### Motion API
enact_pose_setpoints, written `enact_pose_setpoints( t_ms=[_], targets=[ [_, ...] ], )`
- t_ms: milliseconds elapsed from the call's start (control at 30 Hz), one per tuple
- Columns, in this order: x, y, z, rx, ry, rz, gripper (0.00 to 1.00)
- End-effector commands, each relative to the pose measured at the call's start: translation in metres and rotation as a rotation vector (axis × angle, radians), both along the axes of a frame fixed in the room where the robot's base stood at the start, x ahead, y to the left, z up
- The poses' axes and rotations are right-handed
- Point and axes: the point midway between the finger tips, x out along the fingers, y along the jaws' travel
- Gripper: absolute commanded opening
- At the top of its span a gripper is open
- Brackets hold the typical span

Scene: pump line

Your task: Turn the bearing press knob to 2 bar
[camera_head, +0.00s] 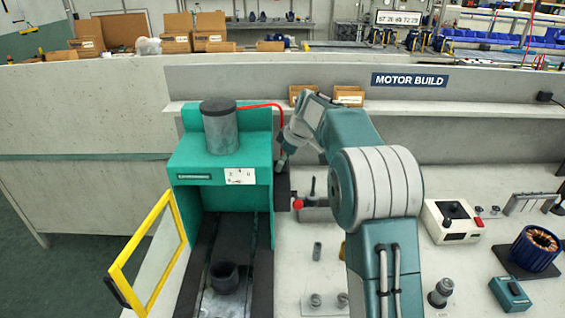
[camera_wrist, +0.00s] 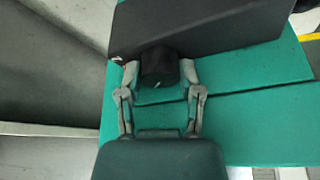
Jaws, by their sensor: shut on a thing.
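The green bearing press (camera_head: 192,158) stands left of centre in the head view, with a grey cylinder on top. A white plate (camera_head: 240,175) with small figures is on its front; I cannot read it surely. My gripper (camera_head: 281,162) is at the press's right side in the head view, where the knob cannot be made out. In the wrist view a black knob (camera_wrist: 158,66) with a short white mark sits between the two fingers of my gripper (camera_wrist: 159,74). The fingers are shut on it from both sides. No scale shows around it, so its setting cannot be told.
A yellow-framed guard (camera_head: 150,250) stands out at the press's left. A dark cup (camera_head: 224,277) sits in the press bay. A red-tipped lever (camera_head: 298,203) and small metal parts stand close right of the press. A red hose (camera_head: 262,105) arches above.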

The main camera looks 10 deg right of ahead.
Motion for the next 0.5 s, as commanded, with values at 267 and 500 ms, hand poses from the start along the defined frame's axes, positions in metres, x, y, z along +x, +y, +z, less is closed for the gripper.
enact_pose_setpoints(
  t_ms=[267, 500],
  targets=[
    [0.0006, 0.0002, -0.0021, 0.0, 0.001, -0.002, 0.52],
    [0.0, 0.0003, -0.0008, 0.0, 0.0, -0.001, 0.82]
  ],
)
